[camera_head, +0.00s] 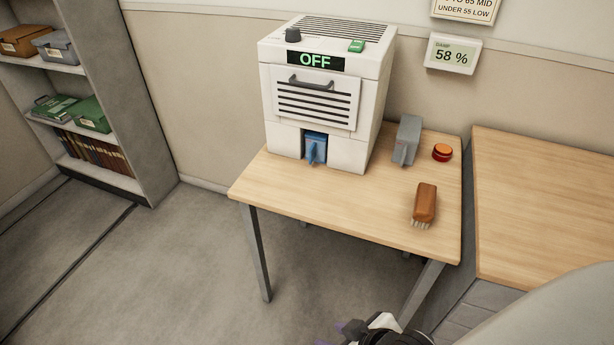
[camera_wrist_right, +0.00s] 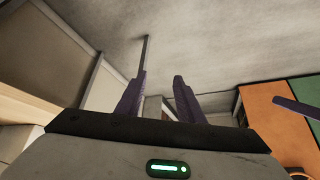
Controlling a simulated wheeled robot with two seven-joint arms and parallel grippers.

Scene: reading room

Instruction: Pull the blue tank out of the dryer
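The white dryer (camera_head: 370,105) stands on the wooden table with its display reading OFF. The blue tank (camera_head: 316,147) sits in the opening low on its front, with its grip part facing out. My right gripper (camera_head: 333,336) is at the bottom edge of the head view, below and in front of the table, well away from the tank. In the right wrist view its two purple fingers (camera_wrist_right: 160,85) are apart with nothing between them. My left gripper is not in the head view. The tank cannot be made out in the wrist view.
A wooden-topped cabinet (camera_head: 540,200) stands at right, a shelf (camera_head: 150,160) at left. The floor (camera_head: 170,270) left of the table is clear.

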